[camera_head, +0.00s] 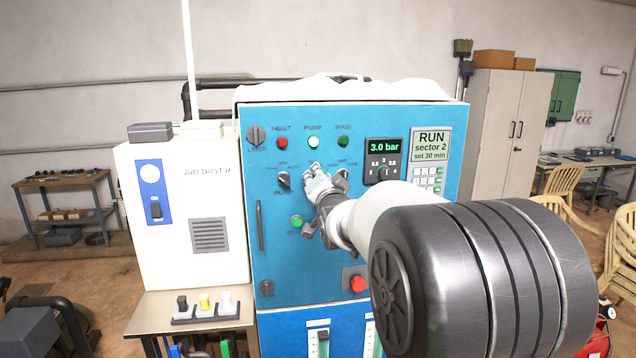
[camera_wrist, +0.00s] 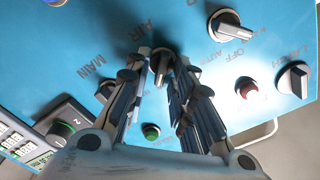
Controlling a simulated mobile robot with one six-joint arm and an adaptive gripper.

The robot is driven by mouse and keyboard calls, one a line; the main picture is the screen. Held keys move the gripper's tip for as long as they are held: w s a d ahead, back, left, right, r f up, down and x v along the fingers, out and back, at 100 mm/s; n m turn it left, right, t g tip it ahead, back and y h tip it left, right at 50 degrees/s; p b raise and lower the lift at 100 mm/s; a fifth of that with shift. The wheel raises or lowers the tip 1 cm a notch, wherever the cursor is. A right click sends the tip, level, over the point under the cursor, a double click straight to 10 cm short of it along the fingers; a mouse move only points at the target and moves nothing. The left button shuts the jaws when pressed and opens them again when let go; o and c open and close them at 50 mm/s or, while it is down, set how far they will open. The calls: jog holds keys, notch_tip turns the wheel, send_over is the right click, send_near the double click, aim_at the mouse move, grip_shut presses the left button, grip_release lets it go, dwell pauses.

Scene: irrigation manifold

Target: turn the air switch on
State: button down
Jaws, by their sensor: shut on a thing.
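The air switch (camera_wrist: 158,63) is a dark rotary knob under the printed word AIR on a blue panel, seen in the wrist view. My gripper (camera_wrist: 165,72) has its two fingers on either side of this knob and is shut on it. The fingers hide part of the knob, and I cannot tell exactly which way its pointer stands. In the head view my gripper (camera_head: 314,170) reaches the blue cabinet (camera_head: 345,278) below the row of lamps, and it hides most of the air switch there.
Close neighbours are the pump switch (camera_head: 284,180) on the left and the main switch (camera_head: 343,175) on the right. A red lamp (camera_head: 282,143) and a green lamp (camera_head: 344,141) sit above. A red button (camera_head: 358,284) is lower down. A white air dryer (camera_head: 185,255) stands left.

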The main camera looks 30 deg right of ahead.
dwell(0.3)
jog(key=c, duration=1.7)
grip_release()
jog(key=v, duration=1.2)
jog(key=s+a+f+n+g+y+b, duration=0.1)
jog(key=s+a+f+n+g+b, duration=0.2)
jog(key=s+f, duration=0.6)
jog(key=s+a+f+n+g+y+b, duration=0.2)
jog(key=s+a+f+n+g, duration=0.3)
jog(key=s+a+f, duration=0.3)
jog(key=s+a+f+n+g+y+b, duration=0.2)
jog(key=s+a+f+n+g+b, duration=0.2)
jog(key=s+f, duration=0.8)
jog(key=shift+s+a+f+g+b, duration=0.15)
jog(key=shift+s+a, duration=0.15)
jog(key=shift+s, duration=0.35)
jog(key=shift+s+a+r+g+b, duration=0.15)
jog(key=shift+s+a, duration=0.2)
jog(key=shift+s, duration=0.25)
jog(key=shift+s+a+f+g+b, duration=0.15)
jog(key=shift+s+a, duration=0.15)
jog(key=shift+s, duration=0.35)
